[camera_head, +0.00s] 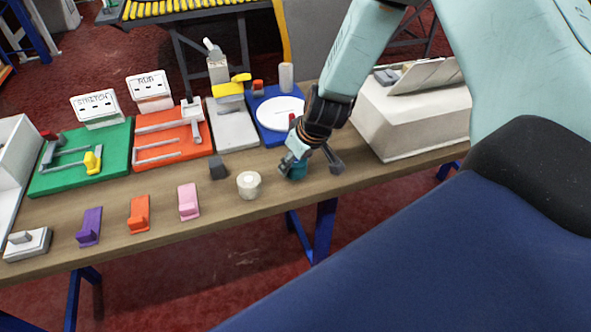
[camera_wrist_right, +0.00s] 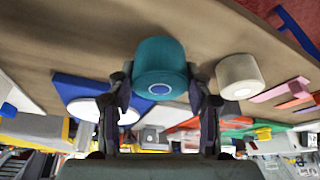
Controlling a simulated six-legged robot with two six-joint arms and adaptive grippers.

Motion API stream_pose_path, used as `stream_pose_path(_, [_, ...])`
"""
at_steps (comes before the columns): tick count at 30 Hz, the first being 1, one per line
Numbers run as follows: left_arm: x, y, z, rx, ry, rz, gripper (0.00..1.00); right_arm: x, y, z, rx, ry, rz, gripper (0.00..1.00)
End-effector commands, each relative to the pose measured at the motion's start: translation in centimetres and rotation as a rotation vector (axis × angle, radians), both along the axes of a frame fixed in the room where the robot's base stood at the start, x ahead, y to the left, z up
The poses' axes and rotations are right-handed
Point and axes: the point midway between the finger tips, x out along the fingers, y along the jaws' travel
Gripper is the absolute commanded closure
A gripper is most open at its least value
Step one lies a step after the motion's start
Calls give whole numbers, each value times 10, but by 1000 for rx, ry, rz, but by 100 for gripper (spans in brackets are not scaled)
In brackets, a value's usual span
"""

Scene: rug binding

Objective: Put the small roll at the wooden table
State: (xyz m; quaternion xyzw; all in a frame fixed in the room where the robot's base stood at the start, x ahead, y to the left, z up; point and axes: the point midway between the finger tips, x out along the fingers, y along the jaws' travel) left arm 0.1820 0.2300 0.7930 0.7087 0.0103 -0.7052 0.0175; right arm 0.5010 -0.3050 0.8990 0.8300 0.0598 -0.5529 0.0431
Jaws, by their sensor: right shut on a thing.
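A teal roll (camera_head: 297,169) is between the fingers of my right gripper (camera_head: 312,163) near the front edge of the wooden table (camera_head: 217,207). In the right wrist view, the teal roll (camera_wrist_right: 160,58) shows a pale-ringed end with a blue centre, and the right gripper (camera_wrist_right: 160,88) is shut on its sides. Whether the roll touches the table top is hard to tell. A cream roll (camera_head: 249,185) stands on the table just left of the gripper; it also shows in the right wrist view (camera_wrist_right: 239,76). My left gripper is not in view.
A blue board with a white disc (camera_head: 281,112) lies behind the gripper, and a pale machine (camera_head: 410,118) stands to its right. A dark block (camera_head: 218,168) and pink (camera_head: 188,201), orange (camera_head: 139,213) and purple (camera_head: 90,226) pieces lie left.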

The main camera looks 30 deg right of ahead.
Motion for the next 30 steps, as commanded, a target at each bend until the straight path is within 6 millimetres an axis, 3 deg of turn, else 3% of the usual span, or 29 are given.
stream_pose_path(3, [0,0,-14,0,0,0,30,0,0,-15,0,0,-2,82])
stream_pose_path(18, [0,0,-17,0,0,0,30,0,0,-20,0,0,0,82])
stream_pose_path(19, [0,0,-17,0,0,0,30,0,0,-20,0,0,0,49])
stream_pose_path(27, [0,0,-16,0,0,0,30,0,0,-19,0,0,-1,27])
stream_pose_path(30, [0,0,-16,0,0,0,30,0,0,-19,0,0,-1,27])
